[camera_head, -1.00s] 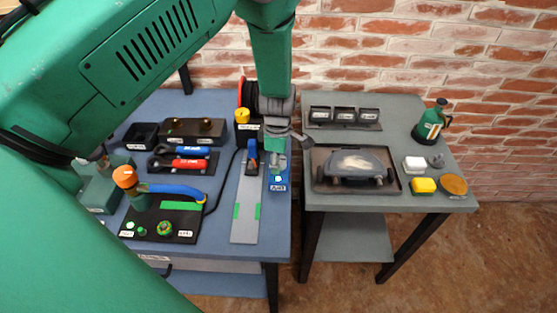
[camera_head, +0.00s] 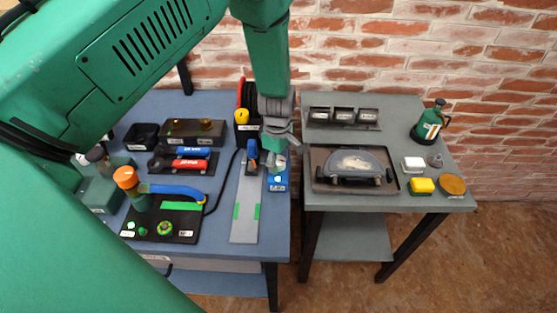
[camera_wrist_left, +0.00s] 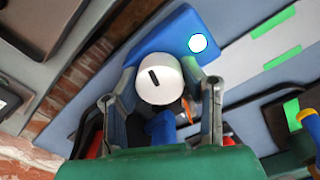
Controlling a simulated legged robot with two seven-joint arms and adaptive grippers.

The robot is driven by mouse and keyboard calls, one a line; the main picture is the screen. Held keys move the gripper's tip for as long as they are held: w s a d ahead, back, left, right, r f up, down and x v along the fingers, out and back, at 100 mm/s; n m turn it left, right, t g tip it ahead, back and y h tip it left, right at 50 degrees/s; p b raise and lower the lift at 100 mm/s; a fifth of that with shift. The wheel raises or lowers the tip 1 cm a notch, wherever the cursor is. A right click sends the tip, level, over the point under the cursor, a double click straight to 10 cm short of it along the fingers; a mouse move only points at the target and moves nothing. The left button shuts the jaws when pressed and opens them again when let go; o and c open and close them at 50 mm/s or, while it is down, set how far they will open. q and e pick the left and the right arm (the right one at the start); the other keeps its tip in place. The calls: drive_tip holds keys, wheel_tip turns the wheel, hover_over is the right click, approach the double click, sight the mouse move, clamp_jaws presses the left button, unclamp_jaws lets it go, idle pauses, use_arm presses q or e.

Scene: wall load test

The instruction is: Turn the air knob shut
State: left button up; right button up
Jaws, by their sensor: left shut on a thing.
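The air knob (camera_wrist_left: 160,80) is a white round knob with a dark slot mark, on a blue block (camera_wrist_left: 182,30) with a lit white spot. The mark on the knob runs at a slight tilt. My right gripper is in neither view.
A grey strip with green marks (camera_head: 245,210) lies left of the blue block. A black board with an orange-topped torch (camera_head: 126,178) is further left. A yellow-topped item (camera_head: 241,116) stands behind. A grey table (camera_head: 330,201) stands to the right, across a narrow gap.

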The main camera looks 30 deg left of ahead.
use_arm(q)
drive_tip(key=m, duration=0.3)
drive_tip(key=shift+w+r+m, duration=0.25)
drive_tip(key=shift+w+m, duration=0.1)
drive_tip(key=shift+m, duration=0.05)
drive_tip(key=m, duration=0.3)
drive_tip(key=shift+m+p, duration=0.3)
drive_tip(key=m, duration=0.6)
drive_tip(key=shift+a, duration=0.1)
drive_tip(key=shift+m, duration=0.4)
drive_tip(key=o, duration=1.1)
drive_tip(key=shift+o, duration=0.2)
drive_tip(key=shift+s+f, duration=0.1)
drive_tip(key=shift+s, duration=0.05)
